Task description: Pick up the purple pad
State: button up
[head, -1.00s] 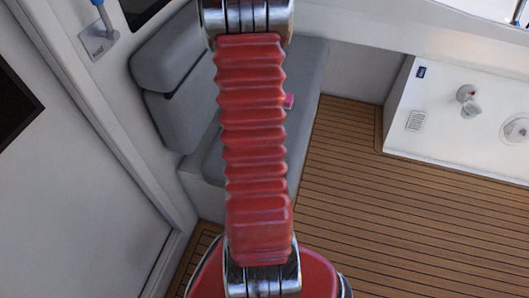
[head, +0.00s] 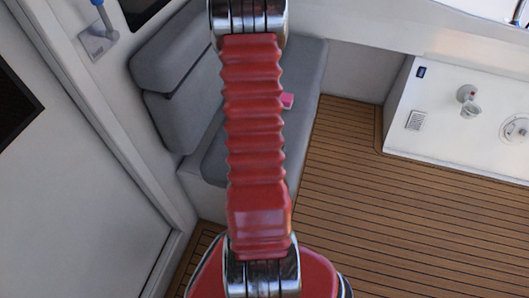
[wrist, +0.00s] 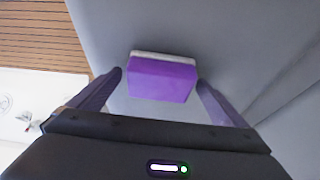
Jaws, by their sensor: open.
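The purple pad (wrist: 162,79) is a small block with a pale strip along its far edge. It sits on the grey seat cushion (wrist: 185,25) in the wrist view. My gripper (wrist: 159,83) is open, with one dark finger to the left of the pad and one to the right. Gaps show between the pad and both fingers. In the head view, a small pinkish piece that looks like the pad (head: 287,100) shows on the seat beside my red arm, which hides part of it. My gripper is out of sight there.
The grey seat backrest (head: 178,70) rises left of my arm. A white cabinet (head: 445,130) with fittings stands at the right. The slatted wooden floor (head: 400,225) is clear. A white wall or door (head: 80,200) stands on the left.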

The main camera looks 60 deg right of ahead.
jog(key=shift+d+f, duration=0.1)
jog(key=shift+f, duration=0.05)
jog(key=shift+c, duration=0.5)
jog(key=c, duration=1.1)
